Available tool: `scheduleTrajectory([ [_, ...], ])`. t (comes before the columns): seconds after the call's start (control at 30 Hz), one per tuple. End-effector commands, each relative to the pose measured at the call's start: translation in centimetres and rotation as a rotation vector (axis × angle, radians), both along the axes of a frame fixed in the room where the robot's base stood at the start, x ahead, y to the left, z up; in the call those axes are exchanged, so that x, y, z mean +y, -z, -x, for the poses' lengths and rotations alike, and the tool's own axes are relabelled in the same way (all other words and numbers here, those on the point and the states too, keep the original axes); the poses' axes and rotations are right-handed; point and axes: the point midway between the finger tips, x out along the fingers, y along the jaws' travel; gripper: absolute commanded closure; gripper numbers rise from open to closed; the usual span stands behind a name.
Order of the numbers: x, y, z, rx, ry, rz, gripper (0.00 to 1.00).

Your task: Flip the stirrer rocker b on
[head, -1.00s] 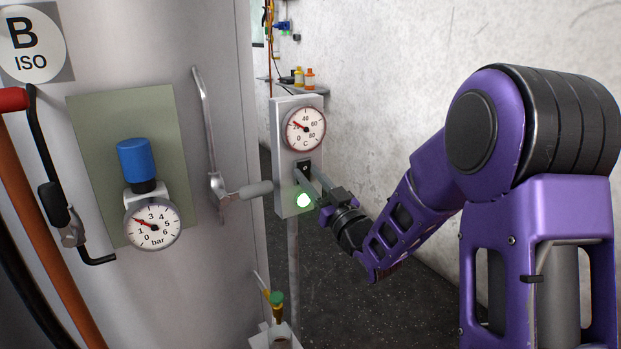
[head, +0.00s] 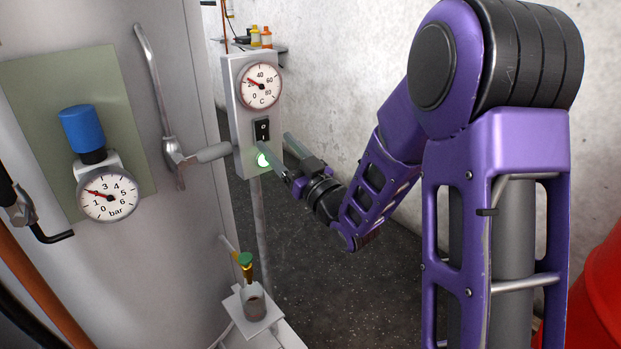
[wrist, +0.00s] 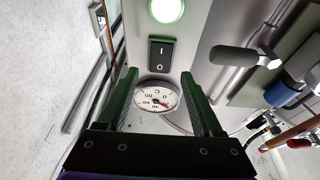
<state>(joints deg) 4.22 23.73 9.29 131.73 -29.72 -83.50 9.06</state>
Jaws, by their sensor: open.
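The stirrer rocker (head: 262,131) is a black switch on a grey panel box (head: 241,125), below a round C dial (head: 261,85). A green lamp (head: 263,160) under the rocker is lit. In the wrist view, the rocker (wrist: 160,53) shows I and O marks between the lit lamp (wrist: 166,8) and the dial (wrist: 157,96); I cannot tell which side is pressed in. My gripper (head: 277,144) is open and empty in front of the panel, its fingers apart from the rocker. In the wrist view, the fingers (wrist: 158,74) frame the rocker and dial.
A large grey vessel with a lever handle (head: 211,153), a bar gauge (head: 107,193) and a blue knob (head: 82,130) stands left of the panel. A red object (head: 600,290) is at the right edge.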

Motion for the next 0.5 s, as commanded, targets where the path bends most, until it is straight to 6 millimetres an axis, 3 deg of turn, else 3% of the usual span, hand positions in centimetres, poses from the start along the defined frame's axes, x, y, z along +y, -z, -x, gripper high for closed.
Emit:
scheduleTrajectory([
  [0.4,-5.8,3.2,8.4,0.005,0.004,-0.001,0.32],
  [0.5,-5.8,2.6,8.4,0.008,-0.004,0.003,0.32],
])
